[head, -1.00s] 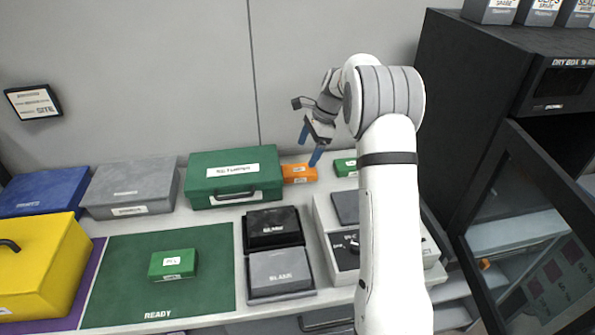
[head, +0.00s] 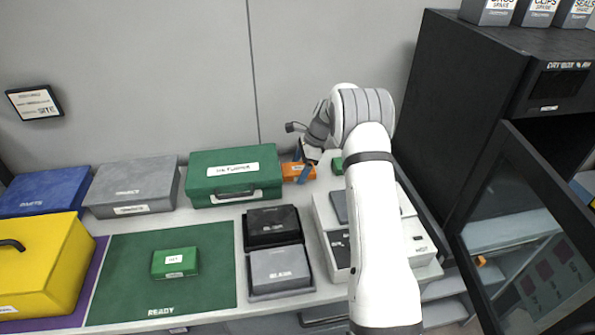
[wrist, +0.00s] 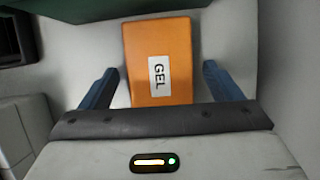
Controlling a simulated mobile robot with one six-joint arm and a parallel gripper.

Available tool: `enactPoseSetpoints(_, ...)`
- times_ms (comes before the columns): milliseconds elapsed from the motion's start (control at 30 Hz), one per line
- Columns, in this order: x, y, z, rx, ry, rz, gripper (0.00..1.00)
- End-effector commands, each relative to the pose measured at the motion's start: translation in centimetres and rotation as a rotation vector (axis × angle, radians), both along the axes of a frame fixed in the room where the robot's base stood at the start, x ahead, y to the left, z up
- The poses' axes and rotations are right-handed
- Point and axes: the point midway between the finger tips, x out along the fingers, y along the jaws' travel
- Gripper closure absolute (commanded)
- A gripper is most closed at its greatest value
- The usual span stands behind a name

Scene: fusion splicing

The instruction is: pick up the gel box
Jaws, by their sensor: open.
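The gel box is a small orange box with a white label at the back of the bench, right of the large green case, in the head view (head: 291,171). In the wrist view the orange gel box (wrist: 160,90) shows its top with a label reading GEL. My gripper (head: 302,164) is down at the box in the head view. In the wrist view my gripper (wrist: 158,88) is open, with one blue finger on each side of the box and a gap on both sides. The box's near end is hidden by the gripper body.
A large green case (head: 233,176) stands close left of the gel box. A small green box (head: 337,165) is to its right, partly behind my arm. A black box (head: 272,227) and grey device (head: 327,225) lie in front. The wall is close behind.

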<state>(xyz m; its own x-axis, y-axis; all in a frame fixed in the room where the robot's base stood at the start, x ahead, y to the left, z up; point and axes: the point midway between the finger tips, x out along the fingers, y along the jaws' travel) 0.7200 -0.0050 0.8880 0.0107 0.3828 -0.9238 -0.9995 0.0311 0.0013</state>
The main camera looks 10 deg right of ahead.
Motion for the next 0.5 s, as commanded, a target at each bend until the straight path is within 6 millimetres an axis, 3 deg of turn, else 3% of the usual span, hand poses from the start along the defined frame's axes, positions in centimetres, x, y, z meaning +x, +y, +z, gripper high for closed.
enactPoseSetpoints(167, 0.01, 0.02, 0.01, 0.0, 0.0, 0.001, 0.16)
enactPoseSetpoints(500, 0.02, 0.06, 0.05, -0.001, -0.001, 0.002, 0.44)
